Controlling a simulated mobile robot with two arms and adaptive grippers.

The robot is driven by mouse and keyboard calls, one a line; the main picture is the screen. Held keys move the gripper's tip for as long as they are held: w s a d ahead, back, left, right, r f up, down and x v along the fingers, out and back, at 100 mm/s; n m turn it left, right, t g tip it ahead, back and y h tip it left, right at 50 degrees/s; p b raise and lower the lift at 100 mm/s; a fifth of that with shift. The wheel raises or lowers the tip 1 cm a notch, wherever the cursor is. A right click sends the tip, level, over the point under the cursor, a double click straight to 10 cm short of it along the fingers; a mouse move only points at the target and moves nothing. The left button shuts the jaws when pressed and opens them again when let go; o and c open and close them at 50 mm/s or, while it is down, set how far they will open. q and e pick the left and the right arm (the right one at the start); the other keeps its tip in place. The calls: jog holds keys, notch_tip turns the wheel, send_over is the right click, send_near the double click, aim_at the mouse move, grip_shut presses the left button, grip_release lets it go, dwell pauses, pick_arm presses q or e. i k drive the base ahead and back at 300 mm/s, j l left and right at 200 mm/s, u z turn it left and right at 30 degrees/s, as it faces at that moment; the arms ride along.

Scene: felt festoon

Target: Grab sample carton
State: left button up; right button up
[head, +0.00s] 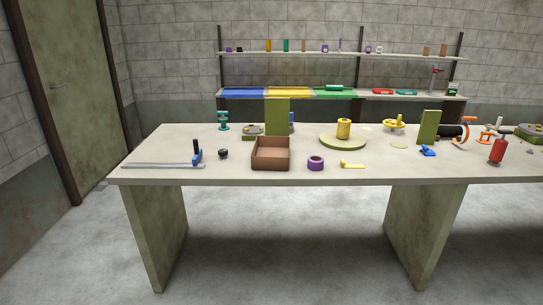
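No object here is clearly marked as the sample carton. A brown open-topped box (271,164) sits on the long pale table (230,178), left of its middle and close to the front edge. It looks empty from here. A tall olive-green block or panel (277,112) stands upright behind the box and hides part of a blue thing. A smaller olive-green upright block (428,126) stands farther right on the table. Neither of my grippers shows in the head view.
A purple tape roll (316,163) and a yellow tool (351,165) lie right of the box. A bar clamp (165,164) lies left. Wall shelves (300,54) stand behind. The floor in front is clear.

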aim_at(269, 153)
jog(key=i+j, duration=0.35)
jog(key=j, duration=0.15)
jog(key=i+j, duration=0.35)
jog(key=j, duration=0.15)
jog(key=i+z, duration=0.05)
